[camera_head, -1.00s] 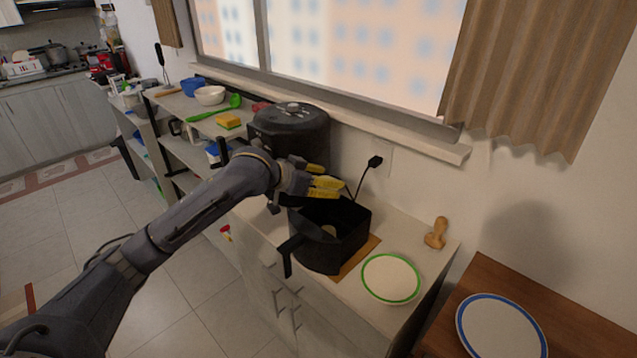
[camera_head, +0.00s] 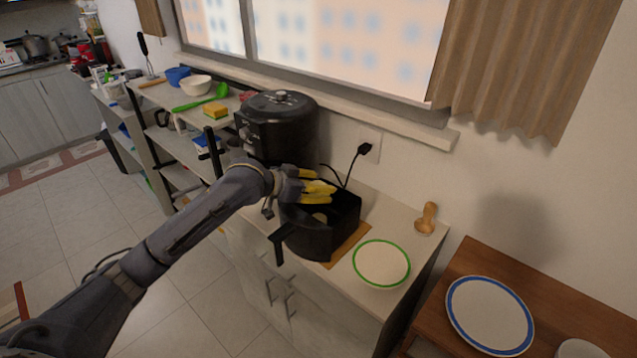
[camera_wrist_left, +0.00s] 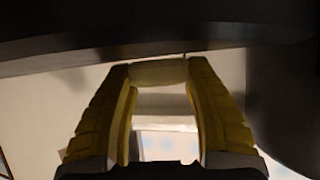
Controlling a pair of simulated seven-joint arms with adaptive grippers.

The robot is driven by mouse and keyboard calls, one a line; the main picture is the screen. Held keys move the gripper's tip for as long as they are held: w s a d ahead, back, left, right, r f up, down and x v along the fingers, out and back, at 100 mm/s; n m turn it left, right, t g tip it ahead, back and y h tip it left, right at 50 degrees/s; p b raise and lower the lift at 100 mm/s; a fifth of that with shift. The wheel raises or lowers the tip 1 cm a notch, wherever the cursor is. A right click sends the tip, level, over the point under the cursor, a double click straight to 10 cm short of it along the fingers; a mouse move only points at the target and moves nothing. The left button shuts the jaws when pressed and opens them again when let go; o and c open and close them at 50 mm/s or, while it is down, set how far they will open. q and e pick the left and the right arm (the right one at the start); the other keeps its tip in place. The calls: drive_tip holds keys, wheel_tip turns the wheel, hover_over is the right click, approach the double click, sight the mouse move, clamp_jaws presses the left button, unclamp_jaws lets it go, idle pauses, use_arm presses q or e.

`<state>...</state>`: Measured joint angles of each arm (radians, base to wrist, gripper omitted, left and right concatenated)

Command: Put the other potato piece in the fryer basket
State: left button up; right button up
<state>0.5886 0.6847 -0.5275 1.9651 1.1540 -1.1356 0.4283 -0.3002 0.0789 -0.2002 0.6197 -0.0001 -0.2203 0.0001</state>
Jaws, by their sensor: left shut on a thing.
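The black fryer basket (camera_head: 300,242) stands on a brown board on the counter, its handle toward the front left. A pale piece (camera_head: 320,217), seemingly potato, shows inside it. My left gripper (camera_head: 332,190) has yellow fingers and is over the back part of the basket opening. In the left wrist view it is shut on a pale potato piece (camera_wrist_left: 158,73), held between the fingertips. A dark surface fills the top of that view; I cannot tell whether it is basket or fryer. My right gripper is not in view.
The black fryer body (camera_head: 277,125) stands behind and left of the basket, close to my left arm. A green-rimmed plate (camera_head: 381,263) is empty at right. A wooden tool (camera_head: 427,219) stands near the wall, and a blue-rimmed plate (camera_head: 490,315) is on the brown table.

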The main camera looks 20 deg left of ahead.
use_arm(q)
drive_tip(key=o, duration=1.2)
drive_tip(key=shift+o, duration=0.2)
drive_tip(key=shift+v, duration=6)
drive_tip(key=shift+f, duration=0.1)
